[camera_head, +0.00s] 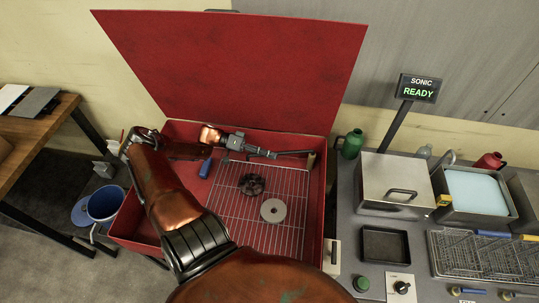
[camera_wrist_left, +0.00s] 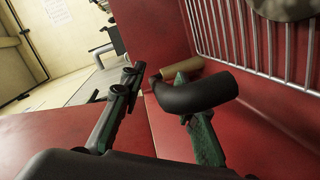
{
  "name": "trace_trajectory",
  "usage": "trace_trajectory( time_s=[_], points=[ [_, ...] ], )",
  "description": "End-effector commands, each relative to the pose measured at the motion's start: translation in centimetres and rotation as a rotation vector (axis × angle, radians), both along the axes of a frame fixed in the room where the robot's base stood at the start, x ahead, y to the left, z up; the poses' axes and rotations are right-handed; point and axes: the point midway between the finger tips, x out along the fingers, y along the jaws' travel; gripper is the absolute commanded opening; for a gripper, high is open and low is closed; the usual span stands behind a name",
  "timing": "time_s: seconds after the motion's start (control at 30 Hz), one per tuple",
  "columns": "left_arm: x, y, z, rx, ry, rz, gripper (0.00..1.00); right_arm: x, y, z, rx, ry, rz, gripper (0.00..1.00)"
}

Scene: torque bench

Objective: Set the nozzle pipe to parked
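The nozzle pipe (camera_head: 295,152) is a dark pipe inside the red wash cabinet (camera_head: 318,215), near its back right corner, by a brass-coloured cylinder (camera_head: 311,160). My left gripper (camera_head: 272,155) reaches across the back of the cabinet to the pipe's left end. In the left wrist view the fingers (camera_wrist_left: 158,80) are apart. The thick, bent black pipe (camera_wrist_left: 205,94) crosses the right-hand finger and partly hides it. A gap shows between the pipe and the left-hand finger. Whether the pipe touches a finger is unclear. My right gripper is not in view.
The red lid (camera_head: 240,70) stands open behind. A wire rack (camera_head: 232,222) in the cabinet holds a dark gear-like part (camera_head: 252,184) and a pale ring (camera_head: 273,210). A blue object (camera_head: 205,168) lies left of the rack. A grey bench (camera_head: 340,195) stands on the right.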

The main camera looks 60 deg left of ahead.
Motion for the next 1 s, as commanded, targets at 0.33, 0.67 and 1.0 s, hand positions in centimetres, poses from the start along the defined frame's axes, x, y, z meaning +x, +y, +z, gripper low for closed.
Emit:
trace_trajectory(
  time_s=[0.33, 0.67, 1.0],
  points=[
    [-2.2, 2.6, 0.6, 0.004, 0.002, 0.003, 0.29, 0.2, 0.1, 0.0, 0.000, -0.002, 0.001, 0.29],
    [-6.4, 7.3, 2.0, 0.002, 0.001, 0.002, 0.29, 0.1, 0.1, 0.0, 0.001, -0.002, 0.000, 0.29],
    [-7.8, 8.9, 2.5, 0.000, 0.001, 0.001, 0.29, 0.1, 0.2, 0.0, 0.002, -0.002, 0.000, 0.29]
  ],
)
